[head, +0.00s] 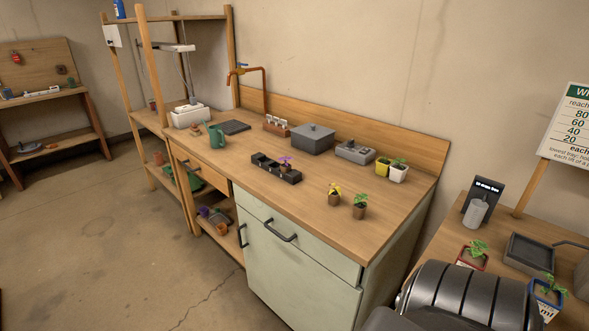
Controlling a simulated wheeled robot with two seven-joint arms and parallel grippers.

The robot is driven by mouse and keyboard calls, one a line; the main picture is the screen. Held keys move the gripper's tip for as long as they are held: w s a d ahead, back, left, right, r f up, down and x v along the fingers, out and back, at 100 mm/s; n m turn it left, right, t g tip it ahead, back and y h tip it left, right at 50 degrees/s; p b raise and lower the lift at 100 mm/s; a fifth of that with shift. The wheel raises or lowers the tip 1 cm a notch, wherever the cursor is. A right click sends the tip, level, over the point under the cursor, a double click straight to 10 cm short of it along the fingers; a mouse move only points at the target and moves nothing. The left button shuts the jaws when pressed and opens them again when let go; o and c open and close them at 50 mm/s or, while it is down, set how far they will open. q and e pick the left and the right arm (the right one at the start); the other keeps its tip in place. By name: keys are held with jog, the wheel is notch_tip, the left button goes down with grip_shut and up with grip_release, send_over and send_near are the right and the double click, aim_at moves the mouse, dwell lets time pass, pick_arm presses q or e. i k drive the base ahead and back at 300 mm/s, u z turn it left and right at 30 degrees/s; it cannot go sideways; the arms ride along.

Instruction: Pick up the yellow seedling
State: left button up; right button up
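The yellow seedling (334,195) stands upright in a small brown pot on the wooden counter (300,212), near its front edge. A green seedling (360,206) in a similar brown pot stands just to its right, a little apart. A purple-topped seedling (286,165) sits in a black compartment tray (264,162) farther back and left. Neither of my grippers shows in the head view. A dark, rounded part of my own body fills the bottom right corner.
Along the counter's back are a grey lidded box (311,138), a grey device (355,152), a yellow pot (382,167) and a white pot (398,172). A side table with potted plants is at right.

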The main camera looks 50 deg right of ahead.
aim_at(334, 195)
jog(key=i, duration=0.45)
jog(key=z, duration=2.5)
